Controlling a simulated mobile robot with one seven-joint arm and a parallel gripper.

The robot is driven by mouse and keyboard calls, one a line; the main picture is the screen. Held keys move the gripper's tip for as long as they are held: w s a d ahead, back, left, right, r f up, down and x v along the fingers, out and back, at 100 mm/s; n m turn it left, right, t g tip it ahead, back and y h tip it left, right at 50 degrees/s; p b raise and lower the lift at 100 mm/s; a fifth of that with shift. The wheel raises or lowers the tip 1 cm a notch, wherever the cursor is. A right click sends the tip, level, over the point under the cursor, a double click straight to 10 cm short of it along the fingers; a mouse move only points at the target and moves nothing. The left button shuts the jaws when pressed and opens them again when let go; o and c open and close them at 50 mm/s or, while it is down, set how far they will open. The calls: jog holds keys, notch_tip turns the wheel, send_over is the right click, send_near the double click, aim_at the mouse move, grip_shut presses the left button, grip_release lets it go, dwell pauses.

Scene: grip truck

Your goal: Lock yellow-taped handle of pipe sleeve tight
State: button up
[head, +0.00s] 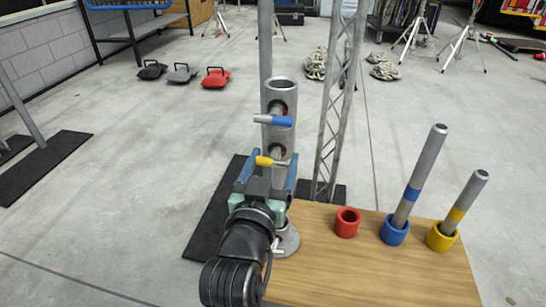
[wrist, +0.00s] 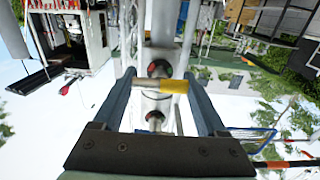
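The grey upright pipe sleeve (head: 282,94) stands in the middle of the head view, with round holes in its side. Its yellow-taped handle (head: 264,161) sticks out sideways, low on the sleeve. In the wrist view the yellow tape (wrist: 174,86) shows near the right finger. My gripper (head: 269,165) is in front of the sleeve, its fingers spread to either side of this handle. In the wrist view my gripper (wrist: 160,78) has the handle lying crosswise between the fingertips. I cannot tell whether a finger touches it. A blue-taped handle (head: 275,121) sits higher on the sleeve.
A wooden board (head: 345,275) lies at right front. It bears an empty red cup (head: 347,222), a blue cup (head: 395,231) and a yellow cup (head: 441,237), the last two holding grey rods. A lattice truss (head: 334,100) stands close right of the sleeve. Floor at left is open.

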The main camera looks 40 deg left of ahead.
jog(key=c, duration=0.4)
jog(key=shift+r+n+p, duration=0.2)
jog(key=shift+n+p, duration=0.3)
jog(key=shift+p, duration=0.6)
jog(key=shift+c, duration=0.2)
jog(key=shift+f+n+p, duration=0.2)
jog(key=shift+n+p, duration=0.3)
jog(key=o, duration=1.3)
jog(key=p+v, duration=0.3)
jog(key=v, duration=1)
